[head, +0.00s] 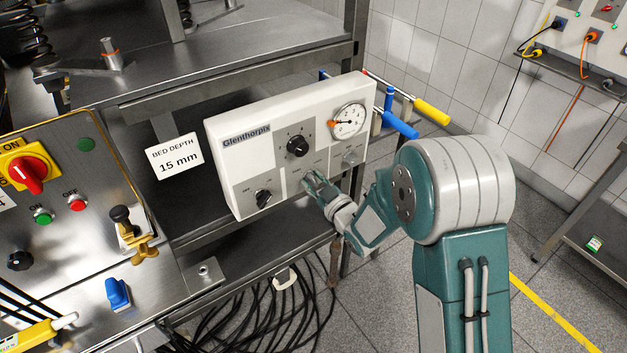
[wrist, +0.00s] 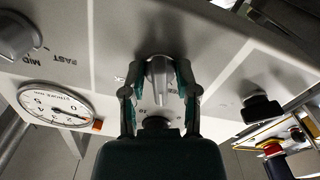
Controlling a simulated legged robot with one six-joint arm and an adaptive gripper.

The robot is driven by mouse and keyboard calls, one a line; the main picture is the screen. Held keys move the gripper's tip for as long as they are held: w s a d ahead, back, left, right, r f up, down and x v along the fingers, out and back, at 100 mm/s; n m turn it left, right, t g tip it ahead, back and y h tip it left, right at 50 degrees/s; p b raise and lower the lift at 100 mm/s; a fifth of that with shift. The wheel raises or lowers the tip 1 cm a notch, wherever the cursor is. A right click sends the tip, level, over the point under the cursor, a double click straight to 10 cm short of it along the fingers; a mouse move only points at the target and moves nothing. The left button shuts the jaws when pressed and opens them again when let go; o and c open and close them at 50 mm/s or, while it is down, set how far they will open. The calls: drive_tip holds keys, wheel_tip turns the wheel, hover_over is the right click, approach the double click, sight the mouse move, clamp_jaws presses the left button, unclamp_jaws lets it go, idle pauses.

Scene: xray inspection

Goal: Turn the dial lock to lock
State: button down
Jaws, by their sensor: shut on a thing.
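The white control box (head: 221,170), marked "Glenthorpix", hangs under the steel bench shelf. My gripper (head: 312,183) is at the lower middle of its front. In the wrist view, my gripper (wrist: 158,80) has its two fingers on either side of a grey knob (wrist: 158,72), which appears to be the dial lock, and is shut on it. The knob's pointed grip stands roughly upright in that view. In the head view the gripper hides this knob. The lettering near it is too small to read.
A black knob (head: 297,145) is just above my gripper, and a black switch (head: 263,197) is at lower left. Blue and yellow handles (head: 432,112) stick out beyond the box. Cables (head: 260,320) lie below.

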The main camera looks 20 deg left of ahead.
drive_tip(key=m, duration=0.6)
drive_tip(key=shift+s+f, duration=0.1)
drive_tip(key=m, duration=0.7)
drive_tip(key=shift+m, duration=0.3)
idle(0.3)
drive_tip(key=c, duration=0.7)
unclamp_jaws()
drive_tip(key=v, duration=1.1)
drive_tip(key=shift+s+d, duration=0.2)
drive_tip(key=shift+d, duration=0.15)
